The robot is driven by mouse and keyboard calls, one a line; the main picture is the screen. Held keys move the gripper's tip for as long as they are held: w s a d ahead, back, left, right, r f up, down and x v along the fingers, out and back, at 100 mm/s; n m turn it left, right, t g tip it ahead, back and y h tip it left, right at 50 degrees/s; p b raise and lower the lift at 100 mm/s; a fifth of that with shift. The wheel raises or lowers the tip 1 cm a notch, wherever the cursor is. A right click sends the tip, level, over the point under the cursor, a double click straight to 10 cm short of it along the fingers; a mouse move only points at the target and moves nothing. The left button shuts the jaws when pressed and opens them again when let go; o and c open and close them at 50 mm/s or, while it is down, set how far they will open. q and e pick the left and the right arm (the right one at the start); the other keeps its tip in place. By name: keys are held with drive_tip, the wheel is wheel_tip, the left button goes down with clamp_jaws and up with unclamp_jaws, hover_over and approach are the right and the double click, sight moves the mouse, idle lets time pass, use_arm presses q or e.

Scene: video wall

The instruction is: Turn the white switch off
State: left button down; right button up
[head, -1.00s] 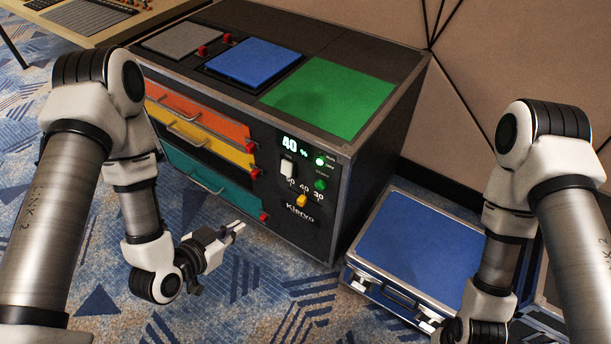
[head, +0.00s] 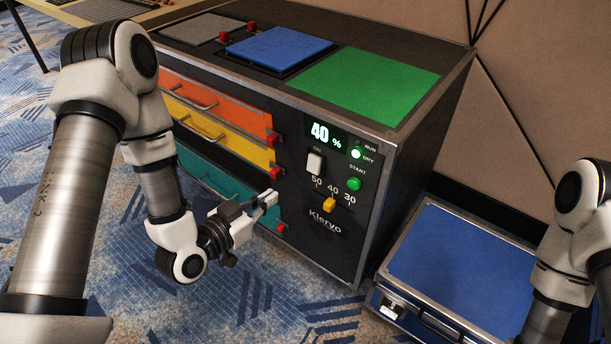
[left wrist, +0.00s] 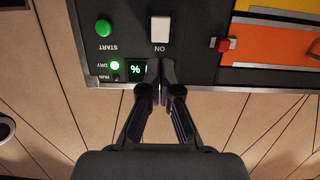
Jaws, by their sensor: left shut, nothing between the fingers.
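The white switch (head: 315,163) is a small rocker under the word ON on the black front panel of the cabinet (head: 377,215). It also shows in the left wrist view (left wrist: 160,29), where the panel appears upside down. My left gripper (head: 269,196) is shut and empty, in front of the drawers, left of and lower than the switch in the head view. In the left wrist view its closed fingertips (left wrist: 167,70) point toward the panel, apart from the switch. My right arm shows at the right edge; its gripper is out of view.
The lit display (head: 326,134) reads 40 %, with a green light at DRY. A blue-topped case (head: 465,255) stands on the floor at right.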

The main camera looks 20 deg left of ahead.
sight(312, 169)
use_arm(q)
drive_tip(key=b+x, duration=0.5)
drive_tip(key=x, duration=0.8)
drive_tip(key=shift+w+f+b, duration=0.1)
drive_tip(key=shift+w+b, duration=0.15)
drive_tip(key=shift+b, duration=0.1)
